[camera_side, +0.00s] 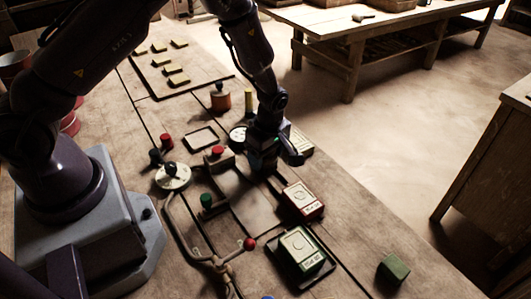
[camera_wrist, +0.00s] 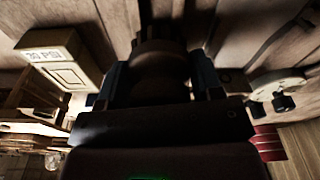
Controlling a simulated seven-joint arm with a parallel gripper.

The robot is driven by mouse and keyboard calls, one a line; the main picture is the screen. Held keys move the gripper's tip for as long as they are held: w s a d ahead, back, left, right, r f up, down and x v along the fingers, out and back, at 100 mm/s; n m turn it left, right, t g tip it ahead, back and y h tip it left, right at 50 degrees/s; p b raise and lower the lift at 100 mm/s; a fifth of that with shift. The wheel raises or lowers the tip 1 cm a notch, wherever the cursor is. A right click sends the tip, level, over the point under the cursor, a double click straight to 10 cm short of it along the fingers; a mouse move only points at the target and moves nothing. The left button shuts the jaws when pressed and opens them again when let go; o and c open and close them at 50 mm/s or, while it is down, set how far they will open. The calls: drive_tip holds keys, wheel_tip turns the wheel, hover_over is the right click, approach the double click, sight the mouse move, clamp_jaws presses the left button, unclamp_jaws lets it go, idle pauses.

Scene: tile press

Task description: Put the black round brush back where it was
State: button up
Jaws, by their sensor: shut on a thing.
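In the wrist view, my gripper (camera_wrist: 160,72) is shut on a dark round object, the black round brush (camera_wrist: 158,58), which sits between the two blue fingers. The picture is dark there, so its details are hard to make out. In the side view, my gripper (camera_side: 262,162) points down, low over the table, between a pale box and a red box. The brush is not clearly visible in the side view, and I cannot tell whether it touches the table.
A pale box (camera_side: 301,144) is close behind my gripper, a red box (camera_side: 302,201) in front. A white dial (camera_side: 237,134) is just left. A green box (camera_side: 302,246) and a green cube (camera_side: 394,267) stand nearer. Knobs and a pipe (camera_side: 190,222) crowd the left.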

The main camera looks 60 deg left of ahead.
drive_tip(key=shift+f, duration=0.1)
drive_tip(key=o, duration=0.9)
drive_tip(key=r, duration=0.4)
drive_tip(key=d+r, duration=0.1)
drive_tip(key=r, duration=0.7)
drive_tip(key=shift+w+d+r, duration=0.1)
drive_tip(key=shift+d+r, duration=0.05)
drive_tip(key=shift+d, duration=0.05)
drive_tip(key=s+r+m+t+h, duration=0.1)
drive_tip(key=s+r+m, duration=0.35)
drive_tip(key=r, duration=0.25)
drive_tip(key=s+r+m+t+h, duration=0.1)
drive_tip(key=s+r+m+t, duration=0.1)
drive_tip(key=s+r+m, duration=0.45)
drive_tip(key=shift+s+a+r+m+t+y, duration=0.1)
drive_tip(key=shift+s+r+m+t, duration=0.35)
drive_tip(key=shift+s+r+m, duration=0.85)
drive_tip(key=shift+s+r+m+t+y, duration=0.1)
drive_tip(key=shift+s+r+m+t, duration=0.4)
drive_tip(key=shift+s+r+m, duration=0.8)
drive_tip(key=shift+s+a+r+m+t+y, duration=0.1)
drive_tip(key=shift+s+r+m+t, duration=0.5)
drive_tip(key=shift+s+m, duration=1.2)
